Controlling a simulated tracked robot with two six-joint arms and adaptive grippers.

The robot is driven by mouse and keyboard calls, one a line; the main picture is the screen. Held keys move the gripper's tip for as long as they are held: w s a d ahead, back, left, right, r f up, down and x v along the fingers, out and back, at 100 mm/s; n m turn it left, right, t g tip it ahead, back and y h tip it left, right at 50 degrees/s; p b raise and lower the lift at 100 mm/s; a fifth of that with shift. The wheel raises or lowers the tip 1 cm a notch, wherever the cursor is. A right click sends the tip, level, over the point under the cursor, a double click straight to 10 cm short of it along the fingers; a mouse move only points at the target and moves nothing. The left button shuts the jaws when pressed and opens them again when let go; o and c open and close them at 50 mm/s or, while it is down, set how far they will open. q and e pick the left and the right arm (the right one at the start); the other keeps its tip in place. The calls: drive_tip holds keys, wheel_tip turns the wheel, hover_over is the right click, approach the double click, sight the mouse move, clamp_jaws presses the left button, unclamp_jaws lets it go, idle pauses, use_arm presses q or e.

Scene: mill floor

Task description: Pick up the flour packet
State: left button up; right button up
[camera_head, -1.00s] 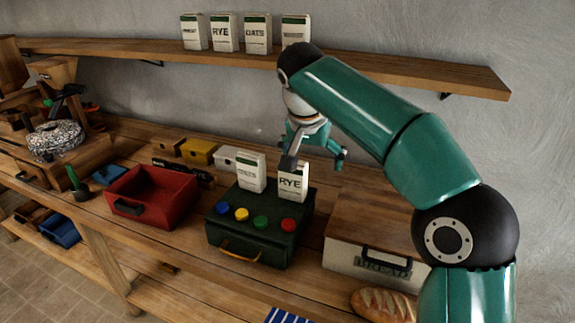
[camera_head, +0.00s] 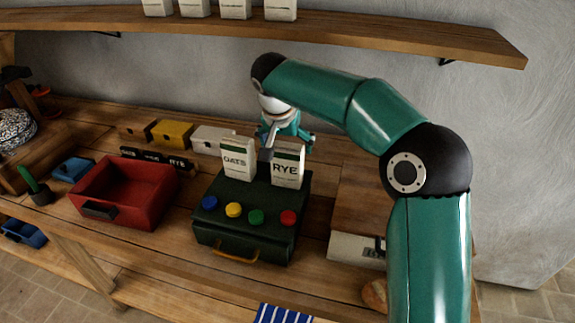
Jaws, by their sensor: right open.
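A white packet with a green top band marked RYE (camera_head: 286,172) stands upright on top of a dark green box (camera_head: 252,213). A similar packet marked OATS (camera_head: 238,160) stands just to its left. No packet in view reads "flour". My right gripper (camera_head: 287,152) is open at the top of the RYE packet. One grey finger shows at the packet's upper left, in the gap between the two packets. The other side of the gripper shows beyond its upper right. I cannot tell whether either finger touches the packet. My left gripper is not in view.
The green box has coloured knobs and a front handle. A red open bin (camera_head: 127,190) stands left of it, a bread box (camera_head: 357,248) right. Small yellow (camera_head: 172,134) and white drawers stand behind. A wall shelf (camera_head: 330,32) with several packets hangs above.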

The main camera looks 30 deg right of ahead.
sight(288, 148)
drive_tip(key=shift+s+d+f, duration=0.15)
drive_tip(key=shift+s+f, duration=0.05)
drive_tip(key=shift+f, duration=0.25)
drive_tip(key=shift+w+f, duration=0.25)
drive_tip(key=shift+w, duration=0.05)
drive_tip(key=x, duration=0.1)
drive_tip(key=p+x, duration=0.1)
drive_tip(key=x, duration=0.2)
drive_tip(key=shift+w+d+r+p, duration=0.1)
drive_tip(key=shift+w+d+p, duration=0.15)
drive_tip(key=shift+w+p, duration=0.1)
drive_tip(key=shift+w+f, duration=0.15)
drive_tip(key=shift+f, duration=0.25)
drive_tip(key=shift+c, duration=0.2)
drive_tip(key=shift+r, duration=0.1)
drive_tip(key=c, duration=1.3)
